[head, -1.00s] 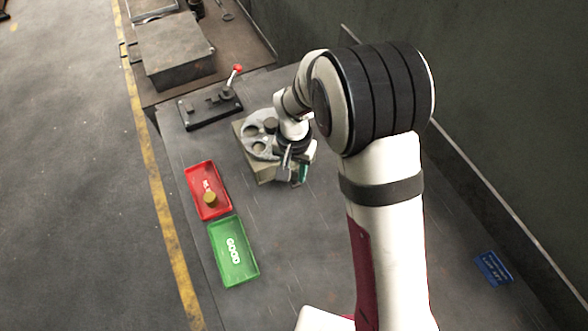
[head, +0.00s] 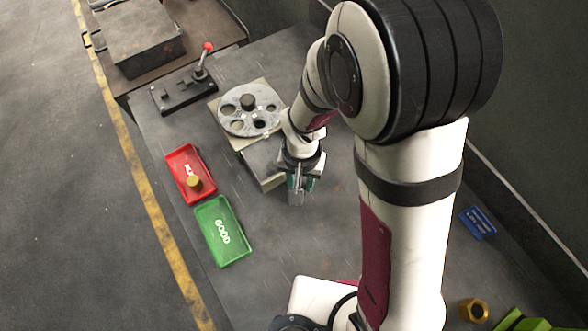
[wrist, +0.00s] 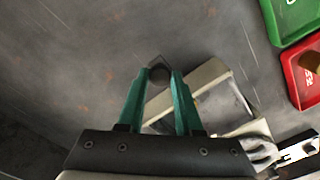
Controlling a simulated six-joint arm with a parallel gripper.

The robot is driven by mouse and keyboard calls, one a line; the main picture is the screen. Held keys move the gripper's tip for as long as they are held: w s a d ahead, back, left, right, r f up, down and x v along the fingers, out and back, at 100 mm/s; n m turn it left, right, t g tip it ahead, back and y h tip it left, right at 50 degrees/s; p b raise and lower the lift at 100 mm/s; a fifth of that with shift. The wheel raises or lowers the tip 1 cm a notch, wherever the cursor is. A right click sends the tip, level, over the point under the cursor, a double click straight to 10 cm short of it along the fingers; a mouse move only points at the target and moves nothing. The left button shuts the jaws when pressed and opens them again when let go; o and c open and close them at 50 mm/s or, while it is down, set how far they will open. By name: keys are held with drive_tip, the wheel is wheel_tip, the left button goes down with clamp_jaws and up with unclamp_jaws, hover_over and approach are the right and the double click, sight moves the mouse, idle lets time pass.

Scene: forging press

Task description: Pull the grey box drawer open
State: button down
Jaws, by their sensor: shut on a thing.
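The grey box (head: 228,133) stands on the table with a round holed plate (head: 237,124) on top. Its drawer (head: 262,158) sticks out of the side facing my gripper. In the wrist view the drawer (wrist: 190,88) shows as a pale-rimmed tray, partly open, with a grey inside. A dark knob (wrist: 159,66) on the drawer's front sits between the teal fingers of my gripper (wrist: 159,77). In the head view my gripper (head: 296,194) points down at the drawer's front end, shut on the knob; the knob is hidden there.
A red tray (head: 180,160) holding a brass piece (head: 194,182) and a green tray (head: 222,232) lie left of the box. A lever device (head: 185,92) stands behind. A blue plate (head: 478,223) and brass nut (head: 473,310) lie right. Table in front of the gripper is clear.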

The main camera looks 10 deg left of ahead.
drive_tip(key=c, duration=0.6)
unclamp_jaws()
wheel_tip(320, 180, up, 16)
drive_tip(key=s+d+m, duration=0.2)
drive_tip(key=s+d, duration=0.2)
drive_tip(key=s+d+r+m+y, duration=0.1)
drive_tip(key=s+d, duration=0.3)
drive_tip(key=s+d+m, duration=0.2)
drive_tip(key=s+d, duration=0.1)
drive_tip(key=s, duration=0.1)
drive_tip(key=shift+s+d+r+m+y, duration=0.25)
drive_tip(key=shift+s+d+m+y, duration=0.05)
drive_tip(key=shift+d+y, duration=0.1)
